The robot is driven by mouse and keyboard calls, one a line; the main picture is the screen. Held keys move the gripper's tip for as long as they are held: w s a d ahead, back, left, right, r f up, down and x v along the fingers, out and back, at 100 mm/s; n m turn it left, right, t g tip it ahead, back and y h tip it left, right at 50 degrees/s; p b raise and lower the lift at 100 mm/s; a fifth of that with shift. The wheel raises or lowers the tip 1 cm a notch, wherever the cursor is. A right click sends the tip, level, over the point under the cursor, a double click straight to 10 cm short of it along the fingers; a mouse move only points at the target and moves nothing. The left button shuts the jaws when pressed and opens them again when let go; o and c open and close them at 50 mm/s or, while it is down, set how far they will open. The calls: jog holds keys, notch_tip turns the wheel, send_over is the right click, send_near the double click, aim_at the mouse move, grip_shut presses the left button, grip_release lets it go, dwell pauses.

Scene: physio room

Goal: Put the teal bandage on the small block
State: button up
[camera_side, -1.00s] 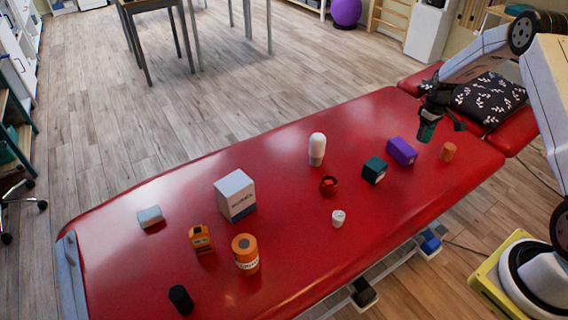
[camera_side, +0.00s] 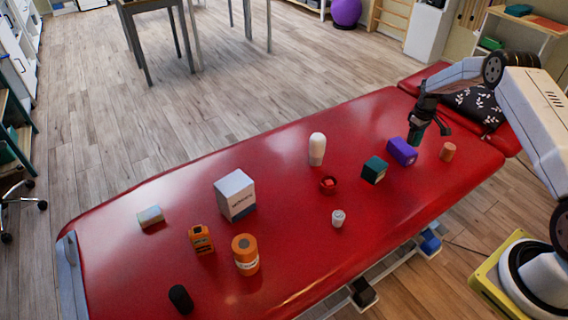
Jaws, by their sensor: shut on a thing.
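My gripper (camera_side: 424,122) is shut on the teal bandage (camera_side: 416,134), a dark teal roll, and holds it above the red couch, just above and behind the purple block (camera_side: 402,151) in the side view. The bandage is apart from the things below it. A dark green cube (camera_side: 375,170) stands left of the purple block. A small pale block (camera_side: 150,216) lies at the far left. I cannot tell which of these the task calls the small block. The gripper's fingers are small and partly hidden.
A patterned pillow (camera_side: 474,106) lies behind.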

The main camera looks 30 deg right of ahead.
jog(key=shift+f, duration=0.1)
jog(key=shift+w+d+f, duration=0.1)
jog(key=shift+w+f, duration=0.05)
jog(key=shift+f, duration=1.5)
jog(key=shift+f, duration=0.15)
jog(key=o, duration=1.3)
jog(key=shift+c, duration=0.2)
notch_tip(320, 180, up, 12)
jog(key=shift+r, duration=0.15)
